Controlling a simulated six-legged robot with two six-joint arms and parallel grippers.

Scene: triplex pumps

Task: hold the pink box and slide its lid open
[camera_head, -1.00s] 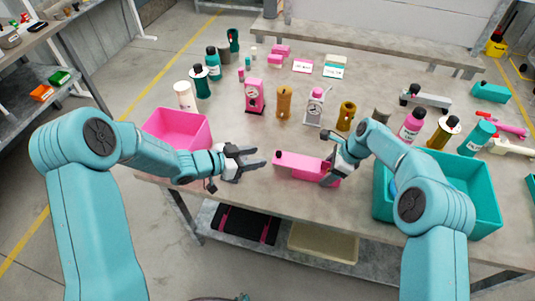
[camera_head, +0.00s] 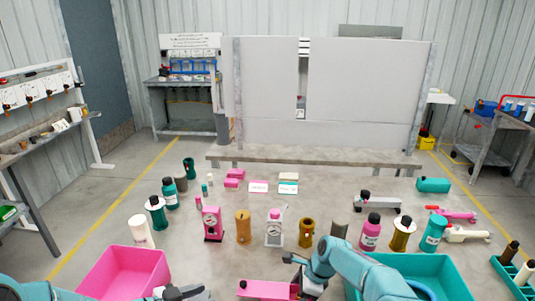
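A long pink box (camera_head: 262,289) lies on the table at the bottom edge of the view, lengthwise left to right. My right gripper (camera_head: 303,284) is at its right end, with fingers against or around it. The arm hides that end, and I cannot tell whether the fingers are shut on it. My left gripper (camera_head: 185,292) is left of the box, apart from it, holding nothing that I can see. It is cut off by the bottom edge, so its opening cannot be judged. The lid cannot be told apart from the box.
A pink bin (camera_head: 122,262) stands at the left and a teal bin (camera_head: 440,265) at the right. Behind the box are a pink gauge stand (camera_head: 212,222), a brown cylinder (camera_head: 243,226), a white gauge stand (camera_head: 274,228) and several bottles. Table between box and stands is clear.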

